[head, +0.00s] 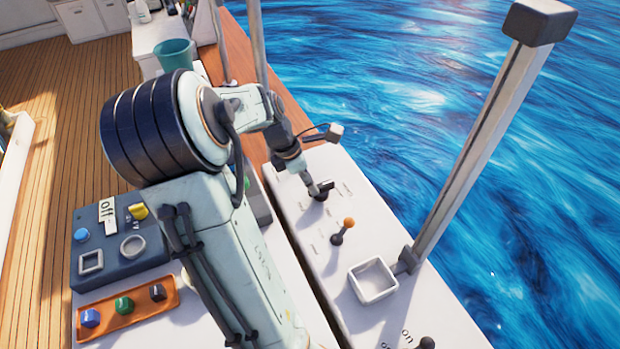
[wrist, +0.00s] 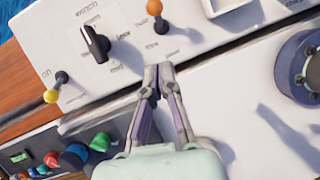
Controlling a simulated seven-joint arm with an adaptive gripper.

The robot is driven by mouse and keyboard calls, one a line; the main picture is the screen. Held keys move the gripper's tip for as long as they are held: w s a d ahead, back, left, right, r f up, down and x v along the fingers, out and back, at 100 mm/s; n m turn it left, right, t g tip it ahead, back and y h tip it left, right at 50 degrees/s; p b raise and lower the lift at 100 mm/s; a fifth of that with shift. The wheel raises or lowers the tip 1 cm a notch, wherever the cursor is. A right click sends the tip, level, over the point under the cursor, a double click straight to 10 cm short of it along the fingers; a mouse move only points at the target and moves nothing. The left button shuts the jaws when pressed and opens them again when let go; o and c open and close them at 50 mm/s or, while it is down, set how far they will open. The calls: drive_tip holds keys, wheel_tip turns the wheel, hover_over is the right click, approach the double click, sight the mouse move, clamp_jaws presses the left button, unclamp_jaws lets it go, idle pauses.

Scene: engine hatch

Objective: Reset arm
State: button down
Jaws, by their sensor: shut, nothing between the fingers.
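My gripper (wrist: 158,72) is shut and empty, its fingertips together over the white panel (wrist: 125,75) near its edge. In the head view my gripper (head: 310,184) shows at the end of my arm, over the same panel (head: 340,285). A black switch knob (wrist: 96,43) lies to the left of the fingertips in the wrist view, apart from them. An orange-tipped lever (wrist: 155,8) stands above them there; it also shows in the head view (head: 348,224). A yellow-tipped lever (wrist: 52,96) is at the left of the wrist view.
A white square tray (head: 373,280) and a metal post (head: 480,150) stand on the panel. A blue-grey control box (head: 125,250) and an orange tray (head: 100,310) with colored knobs are left of my arm. Water lies beyond the panel. A teal bucket (head: 174,54) stands behind.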

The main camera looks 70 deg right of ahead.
drive_tip(key=shift+v, duration=0.75)
drive_tip(key=w+a+r+n+t+y, duration=0.1)
drive_tip(key=w+a+r+n+t, duration=0.25)
drive_tip(key=w+a, duration=0.45)
drive_tip(key=w+a+r+n+t, duration=0.2)
drive_tip(key=w+a+r, duration=0.2)
drive_tip(key=a, duration=0.8)
drive_tip(key=s+a+f+m+g+y, duration=0.1)
drive_tip(key=s+a+f+m+g, duration=0.1)
drive_tip(key=s+a+m, duration=0.9)
drive_tip(key=a, duration=0.3)
drive_tip(key=shift+f, duration=0.25)
